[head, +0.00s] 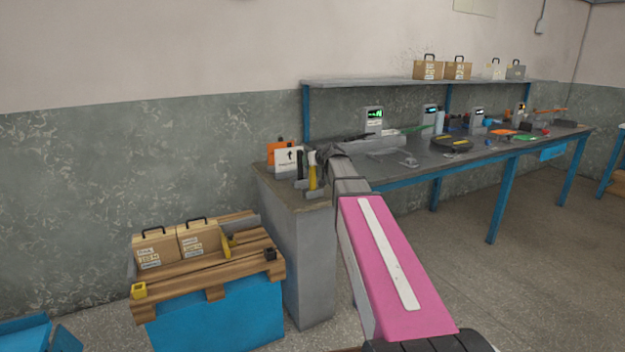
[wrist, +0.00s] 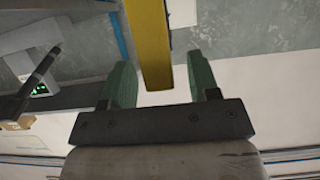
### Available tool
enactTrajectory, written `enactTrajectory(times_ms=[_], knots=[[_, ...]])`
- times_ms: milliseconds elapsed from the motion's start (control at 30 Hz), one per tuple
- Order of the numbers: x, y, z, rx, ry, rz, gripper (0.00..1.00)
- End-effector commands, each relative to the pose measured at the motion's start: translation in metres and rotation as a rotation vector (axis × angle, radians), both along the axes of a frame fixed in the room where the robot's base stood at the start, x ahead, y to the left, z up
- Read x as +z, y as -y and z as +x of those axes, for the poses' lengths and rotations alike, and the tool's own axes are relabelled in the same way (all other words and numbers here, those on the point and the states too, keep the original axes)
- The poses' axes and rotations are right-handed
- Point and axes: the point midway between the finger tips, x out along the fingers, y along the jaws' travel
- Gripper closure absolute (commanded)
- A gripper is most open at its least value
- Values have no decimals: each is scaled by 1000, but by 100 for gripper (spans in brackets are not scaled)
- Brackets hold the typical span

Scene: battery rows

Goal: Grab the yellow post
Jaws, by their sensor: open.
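The yellow post (head: 312,177) stands upright near the front right corner of a grey cabinet top, with a pale top end. In the wrist view the yellow post (wrist: 153,45) runs down from the top edge, and its end shows between my two green fingers. My gripper (wrist: 158,72) is open, with a gap on each side of the post. I cannot tell how deep the post sits between the fingers. In the head view my gripper (head: 326,153) is small and dark, just right of the post's upper part.
The cabinet (head: 300,255) also holds an orange item (head: 276,152), a white sign (head: 287,160) and dark uprights. A pallet (head: 205,268) with cardboard boxes (head: 155,248) stands to the left. A long cluttered workbench (head: 450,165) with a shelf (head: 400,84) lies behind and right of my arm.

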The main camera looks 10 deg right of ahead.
Motion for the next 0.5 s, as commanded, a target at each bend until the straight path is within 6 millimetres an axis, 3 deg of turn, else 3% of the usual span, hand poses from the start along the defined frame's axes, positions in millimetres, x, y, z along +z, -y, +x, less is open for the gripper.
enactTrajectory(times_ms=[67, 200, 233, 500], knots=[[0, 0, 0, 0, 0, 0, 48], [0, 0, -1, 0, 0, 0, 94], [0, 0, -1, 0, 0, 0, 100], [0, 0, -1, 0, 0, 0, 100]])
